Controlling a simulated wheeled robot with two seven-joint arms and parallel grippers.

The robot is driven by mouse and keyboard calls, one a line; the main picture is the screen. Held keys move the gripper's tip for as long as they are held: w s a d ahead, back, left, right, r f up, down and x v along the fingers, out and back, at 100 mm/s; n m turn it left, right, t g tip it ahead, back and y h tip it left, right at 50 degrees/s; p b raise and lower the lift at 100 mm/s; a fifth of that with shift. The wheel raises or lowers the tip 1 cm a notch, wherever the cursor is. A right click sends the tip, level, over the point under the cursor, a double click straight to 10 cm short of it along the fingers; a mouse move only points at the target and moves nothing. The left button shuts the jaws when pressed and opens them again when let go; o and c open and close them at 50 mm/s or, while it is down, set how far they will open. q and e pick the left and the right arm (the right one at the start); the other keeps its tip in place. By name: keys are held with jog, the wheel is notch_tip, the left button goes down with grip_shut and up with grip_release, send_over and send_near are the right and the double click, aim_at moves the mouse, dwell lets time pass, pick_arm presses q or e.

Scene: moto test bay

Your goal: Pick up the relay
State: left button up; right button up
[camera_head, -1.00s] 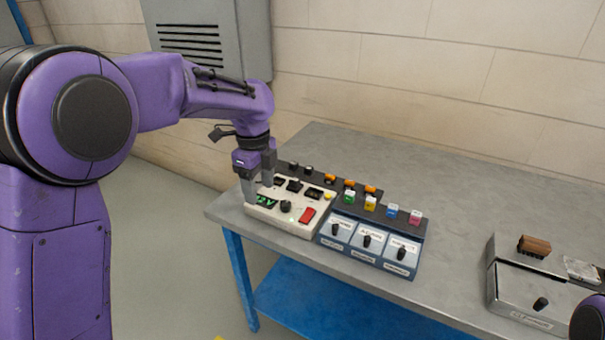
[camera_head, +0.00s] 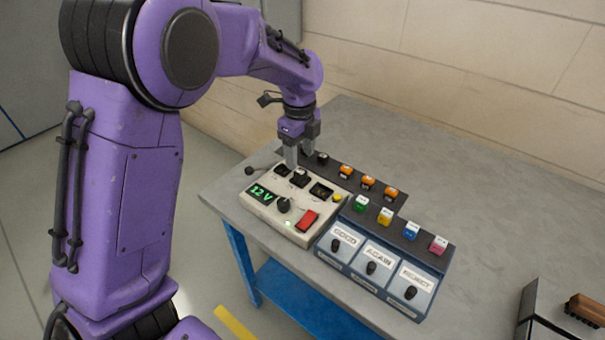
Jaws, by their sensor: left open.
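My left gripper (camera_head: 300,158) points down, open, over the back left of the beige test panel (camera_head: 262,208). Its fingers are close to a black block (camera_head: 300,178) on the panel and a small black cube (camera_head: 322,158) on the dark rack behind. I cannot tell whether they touch anything. The frames do not make clear which piece is the relay. Orange cubes (camera_head: 346,171) stand along the back of the rack. Green (camera_head: 361,203), yellow (camera_head: 385,216), blue (camera_head: 411,230) and pink (camera_head: 438,244) cubes stand in front of them. My right gripper is out of view.
The panel has a 12 V display, a knob and a red switch (camera_head: 307,220). Blue bins (camera_head: 345,237) labelled GOOD, AGAIN and REJECT stand right of it. A metal box with a brown brush (camera_head: 586,308) is at lower right. The grey table (camera_head: 480,190) is clear between.

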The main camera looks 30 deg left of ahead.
aim_at(300, 172)
pick_arm(q)
jog(key=f, duration=0.6)
jog(key=shift+w+p, duration=0.2)
jog(key=shift+p, duration=0.15)
jog(key=shift+f, duration=0.1)
grip_shut()
